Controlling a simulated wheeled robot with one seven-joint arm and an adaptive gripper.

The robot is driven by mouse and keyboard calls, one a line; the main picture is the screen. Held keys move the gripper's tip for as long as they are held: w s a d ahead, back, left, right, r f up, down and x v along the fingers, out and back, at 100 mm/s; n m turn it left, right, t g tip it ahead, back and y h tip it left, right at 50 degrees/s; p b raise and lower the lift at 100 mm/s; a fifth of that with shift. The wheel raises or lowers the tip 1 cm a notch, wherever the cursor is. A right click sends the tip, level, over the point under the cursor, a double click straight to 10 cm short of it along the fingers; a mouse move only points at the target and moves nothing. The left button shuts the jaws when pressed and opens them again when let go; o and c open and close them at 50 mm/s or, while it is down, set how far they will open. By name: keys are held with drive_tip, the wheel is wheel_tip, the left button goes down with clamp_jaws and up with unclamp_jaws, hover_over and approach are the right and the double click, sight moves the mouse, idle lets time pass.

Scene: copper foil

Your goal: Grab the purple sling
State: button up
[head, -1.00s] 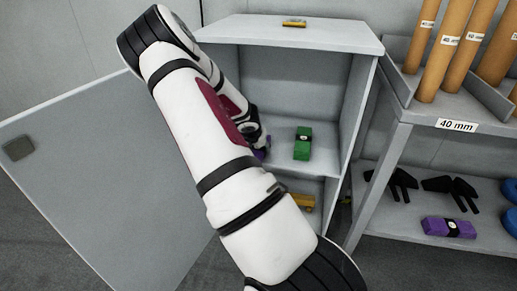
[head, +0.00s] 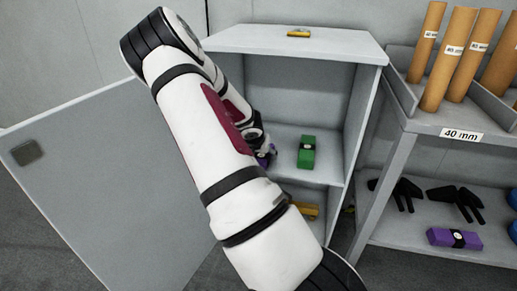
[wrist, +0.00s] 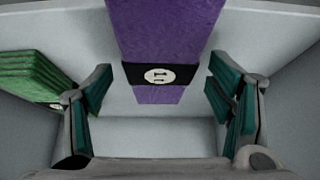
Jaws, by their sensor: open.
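A purple sling (wrist: 165,40) with a black band and a round white label shows in the wrist view, running from the top edge down between my fingers. In the head view only a sliver of purple (head: 264,160) shows beside my gripper (head: 267,150), on the cabinet's upper shelf; my arm hides the rest. My gripper (wrist: 160,100) is open, its teal-padded fingers on either side of the sling, with gaps on both sides. A second purple sling (head: 454,238) with a black band lies on the lower shelf of the right-hand rack.
A green sling (head: 307,145) lies right of my gripper on the same shelf; it also shows at the wrist view's left (wrist: 35,77). Cabinet walls (head: 360,115) and an open door (head: 110,190) flank the space. Yellow items lie below (head: 306,211) and on top (head: 299,33).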

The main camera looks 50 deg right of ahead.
drive_tip(key=v, duration=1)
drive_tip(key=shift+s+a+r, duration=0.1)
drive_tip(key=shift+a+r, duration=0.05)
drive_tip(key=shift+r, duration=0.1)
drive_tip(key=shift+d+f+p, duration=0.25)
drive_tip(key=shift+d+p, duration=0.2)
drive_tip(key=shift+p, duration=0.75)
drive_tip(key=p, duration=0.3)
drive_tip(key=shift+d+f, duration=0.35)
drive_tip(key=p, duration=0.3)
drive_tip(key=shift+g+y, duration=0.4)
